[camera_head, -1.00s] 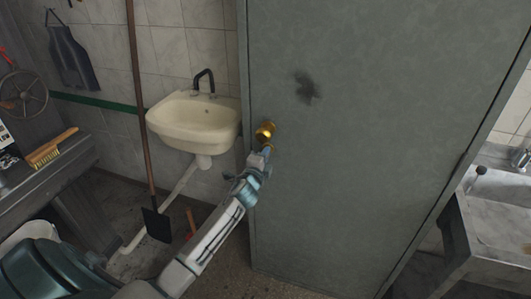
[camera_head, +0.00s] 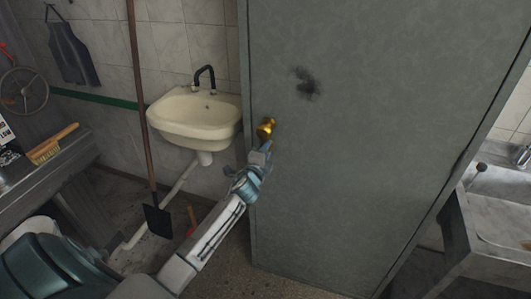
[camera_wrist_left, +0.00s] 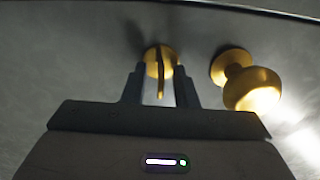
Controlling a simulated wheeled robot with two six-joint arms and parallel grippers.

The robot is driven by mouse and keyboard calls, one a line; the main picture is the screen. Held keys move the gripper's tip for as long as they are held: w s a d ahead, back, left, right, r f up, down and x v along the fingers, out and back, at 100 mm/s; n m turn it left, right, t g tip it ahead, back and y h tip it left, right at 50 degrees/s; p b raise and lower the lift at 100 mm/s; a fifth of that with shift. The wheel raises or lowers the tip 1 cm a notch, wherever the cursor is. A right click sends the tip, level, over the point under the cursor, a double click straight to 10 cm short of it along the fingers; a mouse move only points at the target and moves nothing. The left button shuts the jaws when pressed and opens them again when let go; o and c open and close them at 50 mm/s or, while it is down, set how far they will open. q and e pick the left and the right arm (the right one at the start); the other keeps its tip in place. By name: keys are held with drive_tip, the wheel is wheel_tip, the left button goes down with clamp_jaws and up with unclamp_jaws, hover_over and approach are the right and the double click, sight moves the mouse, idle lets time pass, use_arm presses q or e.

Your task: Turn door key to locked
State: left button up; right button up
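The grey door (camera_head: 350,170) stands shut in front of me, with a round brass knob (camera_head: 266,128) near its left edge. In the left wrist view the knob (camera_wrist_left: 252,88) is at the right. Beside it, a round brass lock plate carries a thin brass key (camera_wrist_left: 160,75), whose flat grip appears upright in the picture. My left gripper (camera_head: 265,148) is just below the knob at the door face. Its two dark fingers (camera_wrist_left: 160,88) stand apart on either side of the key, with gaps visible. In the head view the key is hidden or too small to tell. My right gripper is not in view.
A cream washbasin (camera_head: 200,118) hangs on the tiled wall left of the door. A long-handled shovel (camera_head: 157,220) leans near it. A workbench with a brush (camera_head: 52,143) is at the left. A metal sink (camera_head: 490,205) is at the right.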

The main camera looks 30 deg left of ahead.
use_arm(q)
drive_tip(key=b+v, duration=0.2)
drive_tip(key=v, duration=0.9)
drive_tip(key=shift+b, duration=0.3)
drive_tip(key=shift+w+a+f, duration=0.1)
